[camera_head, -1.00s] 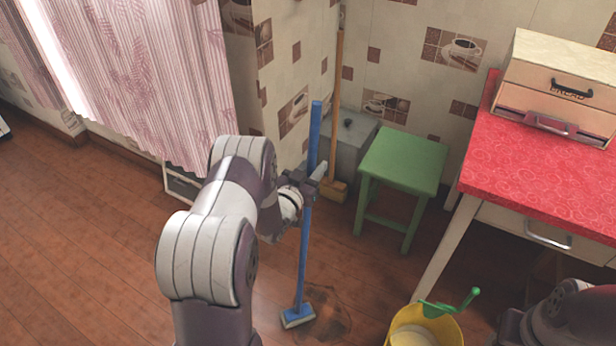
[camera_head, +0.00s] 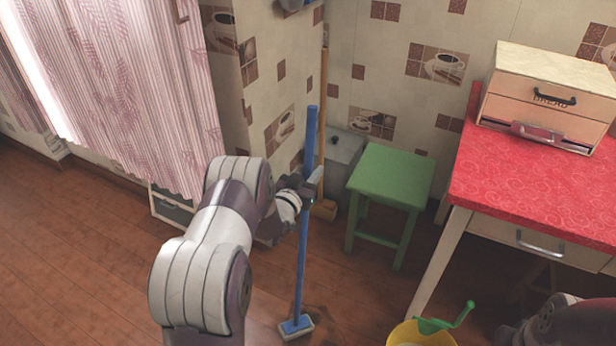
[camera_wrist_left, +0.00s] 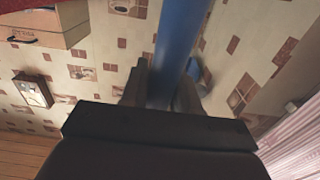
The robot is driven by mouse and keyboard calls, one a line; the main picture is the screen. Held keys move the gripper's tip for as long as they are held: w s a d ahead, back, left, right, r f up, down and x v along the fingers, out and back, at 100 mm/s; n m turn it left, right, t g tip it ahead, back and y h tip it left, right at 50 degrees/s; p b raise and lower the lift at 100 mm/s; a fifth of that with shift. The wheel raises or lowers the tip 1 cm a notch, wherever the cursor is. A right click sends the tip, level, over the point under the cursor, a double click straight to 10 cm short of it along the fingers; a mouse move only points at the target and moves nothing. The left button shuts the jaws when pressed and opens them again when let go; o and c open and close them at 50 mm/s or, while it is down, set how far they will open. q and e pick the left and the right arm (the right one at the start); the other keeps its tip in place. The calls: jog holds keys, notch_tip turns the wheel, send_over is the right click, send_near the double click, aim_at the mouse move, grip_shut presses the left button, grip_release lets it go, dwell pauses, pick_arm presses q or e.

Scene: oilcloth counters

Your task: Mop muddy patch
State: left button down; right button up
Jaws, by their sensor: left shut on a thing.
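A mop with a blue handle (camera_head: 302,235) stands nearly upright in front of me. My left gripper (camera_head: 307,190) is shut around the upper part of the handle. In the left wrist view the blue handle (camera_wrist_left: 178,50) runs between the fingers (camera_wrist_left: 160,92). The small blue and pale mop head (camera_head: 296,328) is down at the floor. The brown muddy patch (camera_head: 326,321) shows just right of the mop head, low in the head view and partly cut off. Whether the head touches its edge is unclear. My right gripper is out of view.
A yellow bucket (camera_head: 408,334) with a green handle is at the bottom edge. A green stool (camera_head: 392,177), a grey box (camera_head: 343,152) and a wooden-handled broom (camera_head: 322,150) stand by the wall. A red-topped counter (camera_head: 530,190) bears a bread box (camera_head: 545,95). Floor at left is clear.

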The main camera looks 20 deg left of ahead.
pick_arm(q)
jog(key=shift+w+b, duration=0.3)
jog(key=w+b, duration=0.2)
jog(key=w, duration=0.2)
jog(key=shift+f, duration=0.1)
jog(key=w+b, duration=0.3)
jog(key=w, duration=0.1)
jog(key=shift+w+d, duration=0.15)
jog(key=shift+w, duration=0.05)
